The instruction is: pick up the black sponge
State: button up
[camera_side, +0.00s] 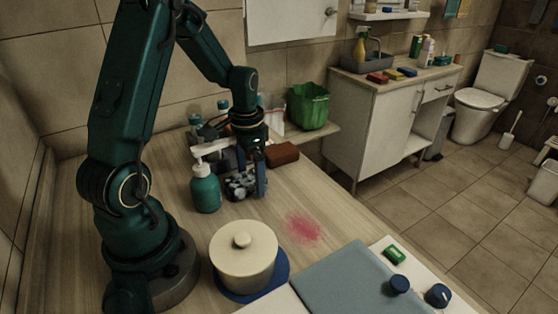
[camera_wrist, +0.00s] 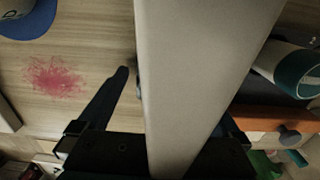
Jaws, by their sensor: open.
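A dark block, likely the black sponge (camera_wrist: 268,88), shows partly in the wrist view, right of a broad pale slab and above a brown block. The slab and a white-and-teal object hide much of it. In the side view I cannot make it out; my gripper and wrist cover that area. My gripper (camera_side: 245,187) points down low over the wooden counter, right of the teal pump bottle (camera_side: 205,187). It is open. One dark finger shows left of the slab in the wrist view; the slab hides most of the other. I see no sponge between the fingers.
The brown block (camera_side: 282,154) lies behind my gripper, near the green bin (camera_side: 308,106). A cream lidded pot (camera_side: 243,258) stands on a blue mat (camera_side: 277,278) in front. A pink stain (camera_side: 302,228) marks otherwise clear counter to the right.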

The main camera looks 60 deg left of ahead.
jog(key=shift+f, duration=0.35)
jog(key=c, duration=1.5)
jog(key=shift+o, duration=0.2)
jog(key=shift+r, duration=0.1)
jog(key=shift+r, duration=0.6)
jog(key=d, duration=0.8)
jog(key=shift+d, duration=0.2)
notch_tip(320, 180, up, 14)
jog(key=shift+a+f, duration=0.2)
